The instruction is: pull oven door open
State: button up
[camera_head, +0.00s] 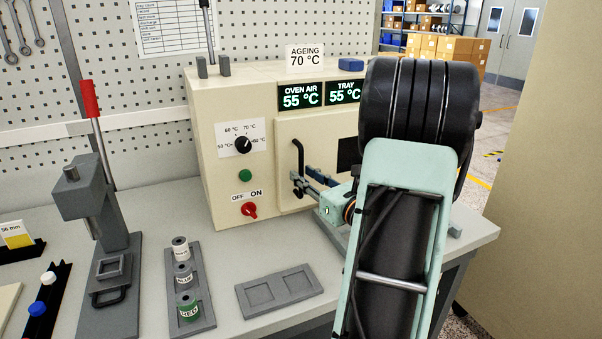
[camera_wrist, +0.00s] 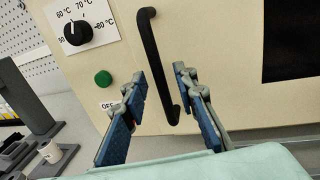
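The oven (camera_head: 230,110) is a cream box on the bench with its door (camera_head: 318,133) closed. The door also fills much of the wrist view (camera_wrist: 215,40) and has a dark window (camera_wrist: 290,40). A black vertical bar handle (camera_head: 297,160) stands on the door's left side; it also shows in the wrist view (camera_wrist: 150,45). My gripper (camera_head: 308,180) is at the handle's lower part. In the wrist view my gripper (camera_wrist: 160,78) is open, one blue-padded finger on each side of the handle, with gaps visible. I cannot tell how deep the handle sits between them.
Left of the door are a dial (camera_head: 243,145), a green button (camera_head: 245,175) and a red OFF/ON switch (camera_head: 249,210). On the bench stand a spool rack (camera_head: 205,315), a flat grey tray (camera_head: 280,290) and a lever press (camera_head: 95,200) with a red grip. My arm hides the oven's right side.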

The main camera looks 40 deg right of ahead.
jog(key=shift+w, duration=1)
grip_shut()
